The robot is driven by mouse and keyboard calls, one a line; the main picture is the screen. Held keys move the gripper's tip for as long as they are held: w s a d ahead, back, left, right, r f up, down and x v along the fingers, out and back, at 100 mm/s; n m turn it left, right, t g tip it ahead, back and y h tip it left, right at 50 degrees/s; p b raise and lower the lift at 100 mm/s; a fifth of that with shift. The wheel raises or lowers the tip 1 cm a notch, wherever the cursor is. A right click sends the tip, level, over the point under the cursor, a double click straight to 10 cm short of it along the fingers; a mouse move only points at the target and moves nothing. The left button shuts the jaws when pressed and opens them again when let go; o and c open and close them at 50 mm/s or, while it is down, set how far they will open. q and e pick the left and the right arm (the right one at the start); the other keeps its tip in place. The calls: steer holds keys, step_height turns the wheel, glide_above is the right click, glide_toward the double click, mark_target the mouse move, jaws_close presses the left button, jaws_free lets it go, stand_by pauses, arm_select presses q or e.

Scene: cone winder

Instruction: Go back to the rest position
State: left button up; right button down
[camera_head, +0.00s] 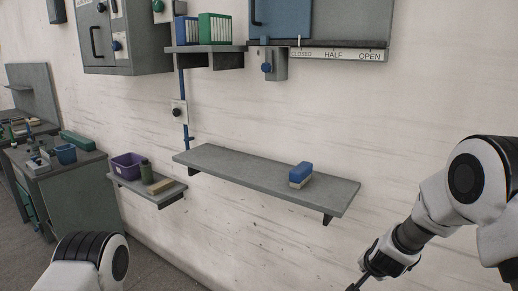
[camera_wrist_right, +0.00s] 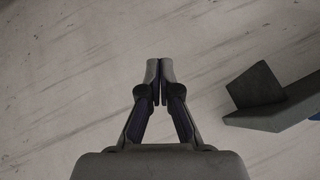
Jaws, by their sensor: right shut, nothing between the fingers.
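My right gripper (camera_wrist_right: 159,70) is shut and empty in the right wrist view, with its fingertips together in front of the bare wall. In the head view, the right arm comes in from the right edge, and the right gripper (camera_head: 357,286) shows at the bottom, partly cut off by the frame. It is below and to the right of the long wall shelf (camera_head: 260,176), apart from it. Of my left arm, only a white and black link shows at the bottom left of the head view. The left gripper is out of view.
A small shelf (camera_head: 166,197) holds a purple bin (camera_head: 127,168) and other items. A grey cabinet (camera_head: 127,45) and a sliding panel (camera_head: 330,22) are above. A workbench (camera_head: 70,180) stands left. The wall's lower right is clear.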

steer(key=s+f+n+g, duration=0.4)
steer(key=s+f+n, duration=0.1)
steer(key=s+f, duration=1.3)
steer(key=s+a+f+n+g, duration=0.1)
steer(key=s+a+f+n, duration=0.1)
steer(key=s, duration=0.9)
steer(key=s+a+f+n+g+y, duration=0.1)
steer(key=s+a+f+n+g, duration=0.1)
steer(key=s, duration=1)
steer(key=shift+g+y, duration=0.3)
